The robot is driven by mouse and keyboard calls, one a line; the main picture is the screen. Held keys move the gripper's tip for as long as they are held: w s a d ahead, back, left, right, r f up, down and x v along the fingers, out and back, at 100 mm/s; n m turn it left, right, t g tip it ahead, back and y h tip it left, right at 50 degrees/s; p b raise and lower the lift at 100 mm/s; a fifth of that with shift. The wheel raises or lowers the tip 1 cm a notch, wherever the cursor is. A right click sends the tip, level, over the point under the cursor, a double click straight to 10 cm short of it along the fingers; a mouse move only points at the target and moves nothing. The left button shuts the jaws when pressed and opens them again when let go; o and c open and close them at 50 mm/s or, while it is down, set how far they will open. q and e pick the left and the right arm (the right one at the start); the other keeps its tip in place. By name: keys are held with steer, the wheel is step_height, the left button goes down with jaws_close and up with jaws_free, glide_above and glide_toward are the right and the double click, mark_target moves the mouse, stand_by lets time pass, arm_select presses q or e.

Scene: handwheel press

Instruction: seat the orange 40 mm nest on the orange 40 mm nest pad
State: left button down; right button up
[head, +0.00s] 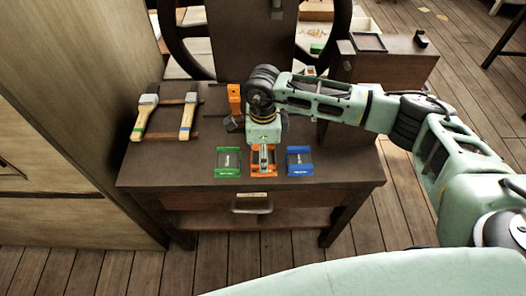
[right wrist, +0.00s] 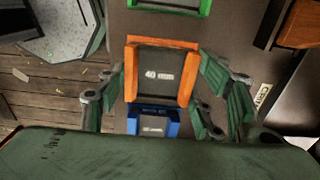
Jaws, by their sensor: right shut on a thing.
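The orange 40 mm nest (right wrist: 190,80) is a U-shaped orange frame with a dark floor marked "40 mm" in the right wrist view. My right gripper (head: 263,170) is shut on it, with a finger at each of two opposite sides in the right wrist view (right wrist: 160,100). In the head view the orange piece (head: 256,173) sits in the front row on the table, partly hidden by the gripper. The orange pad cannot be told apart from the nest; whether there is a gap beneath the nest cannot be told. My left gripper is not in view.
A green piece (head: 228,173) stands left of the orange one and a blue piece (head: 299,172) right of it, both close. An orange block (head: 235,97) stands farther back. The table's front edge is near.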

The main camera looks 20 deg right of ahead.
steer(key=shift+f+b, duration=0.45)
steer(key=shift+f, duration=0.05)
steer(key=o, duration=1.6)
step_height(320, 180, up, 12)
